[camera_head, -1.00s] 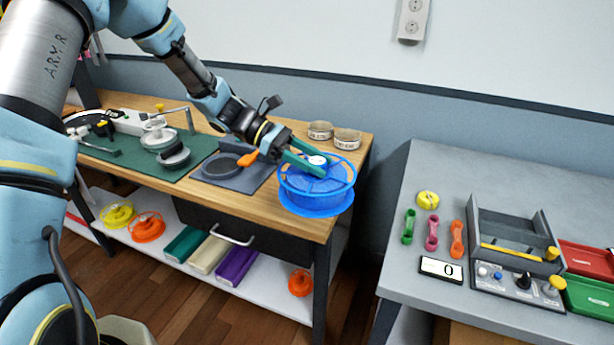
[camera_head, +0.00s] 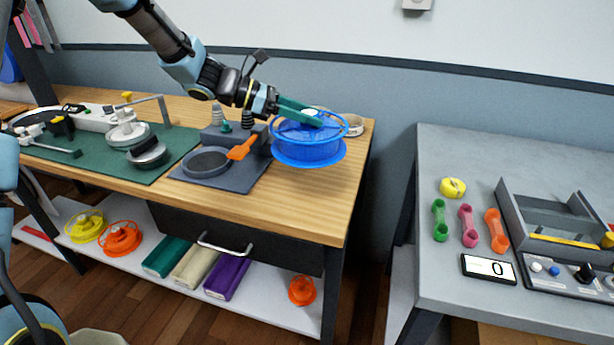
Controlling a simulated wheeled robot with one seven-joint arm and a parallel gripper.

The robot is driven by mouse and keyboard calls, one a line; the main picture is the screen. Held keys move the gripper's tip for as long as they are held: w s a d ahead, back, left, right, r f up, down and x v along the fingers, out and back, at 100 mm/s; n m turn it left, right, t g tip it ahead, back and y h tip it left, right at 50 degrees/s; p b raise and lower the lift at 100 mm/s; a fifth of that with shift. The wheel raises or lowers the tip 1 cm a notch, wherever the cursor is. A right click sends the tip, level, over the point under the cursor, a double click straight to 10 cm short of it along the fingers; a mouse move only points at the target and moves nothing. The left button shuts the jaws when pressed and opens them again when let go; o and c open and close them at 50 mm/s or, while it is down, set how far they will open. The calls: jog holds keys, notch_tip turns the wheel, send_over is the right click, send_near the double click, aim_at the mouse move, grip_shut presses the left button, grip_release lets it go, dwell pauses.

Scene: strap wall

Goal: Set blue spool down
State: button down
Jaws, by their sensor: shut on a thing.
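The blue spool (camera_head: 308,150) is an open-framed reel with a wide lower flange and a ringed top. It is upright at the right end of the wooden workbench (camera_head: 300,205). My gripper (camera_head: 308,117), with green fingers, reaches in from the upper left and is shut on the spool's top hub. The spool's flange appears over the bench top; I cannot tell whether it touches the wood. The spool partly hides the round tins (camera_head: 354,125) behind it.
A grey fixture with a round dark pad (camera_head: 206,161) and an orange handle (camera_head: 242,147) stands just left of the spool. A green mat (camera_head: 90,157) with metal devices lies further left. A grey table (camera_head: 440,160) stands right, across a gap. Bare wood lies in front of the spool.

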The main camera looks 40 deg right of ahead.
notch_tip(320, 180, down, 10)
jog(key=shift+w+f+p, duration=0.1)
jog(key=shift+p, duration=1.15)
jog(key=shift+c, duration=1.4)
grip_release()
jog(key=shift+f, duration=0.1)
jog(key=shift+w+a, duration=0.1)
jog(key=shift+a, duration=0.05)
jog(key=b+v, duration=0.3)
jog(key=v, duration=0.8)
jog(key=shift+w+a+r, duration=0.2)
jog(key=shift+a+r, duration=0.05)
jog(key=shift+a, duration=0.05)
